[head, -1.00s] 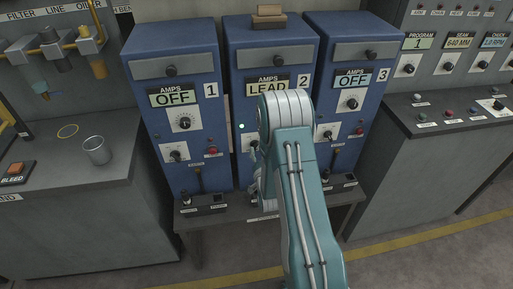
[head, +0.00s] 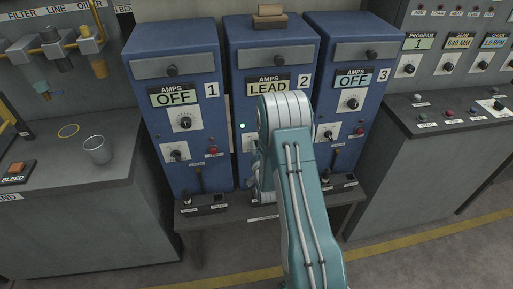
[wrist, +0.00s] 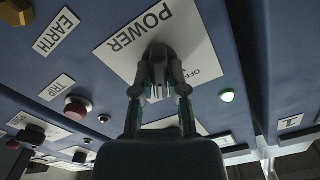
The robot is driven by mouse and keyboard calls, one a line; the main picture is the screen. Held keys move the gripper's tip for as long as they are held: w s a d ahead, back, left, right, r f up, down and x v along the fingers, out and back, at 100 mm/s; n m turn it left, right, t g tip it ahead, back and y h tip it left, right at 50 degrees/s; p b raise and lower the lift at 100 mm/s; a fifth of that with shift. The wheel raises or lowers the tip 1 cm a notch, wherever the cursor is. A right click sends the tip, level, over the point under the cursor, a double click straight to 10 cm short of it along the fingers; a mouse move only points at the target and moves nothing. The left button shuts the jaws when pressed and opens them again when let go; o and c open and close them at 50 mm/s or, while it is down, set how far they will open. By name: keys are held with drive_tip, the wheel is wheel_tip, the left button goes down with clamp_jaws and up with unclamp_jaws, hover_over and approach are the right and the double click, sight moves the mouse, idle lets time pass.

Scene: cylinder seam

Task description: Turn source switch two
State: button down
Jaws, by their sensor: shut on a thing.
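Source cabinet two (head: 233,60) is the middle blue cabinet in the head view. The lamp also shows lit in the wrist view (wrist: 227,95). There, the dark power switch knob (wrist: 158,50) sits on a white POWER plate (wrist: 189,33) with OFF marked at one side. My gripper (wrist: 160,88) is shut on this knob. Its fingers cover part of the knob, so its exact setting is hard to read. In the head view my arm hides the gripper and the switch.
Blue cabinets one (head: 170,55) and three (head: 366,30) stand close on either side, both displays reading OFF. In the wrist view a red TRIP button (wrist: 77,107) is near my gripper. A brown block (head: 269,18) lies on top of cabinet two.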

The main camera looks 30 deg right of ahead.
drive_tip(key=shift+n, duration=0.3)
drive_tip(key=n, duration=1.1)
drive_tip(key=shift+w+a, duration=0.1)
drive_tip(key=shift+a, duration=0.05)
drive_tip(key=shift+n, duration=0.3)
drive_tip(key=c, duration=0.7)
unclamp_jaws()
drive_tip(key=shift+o, duration=0.2)
drive_tip(key=v, duration=1.2)
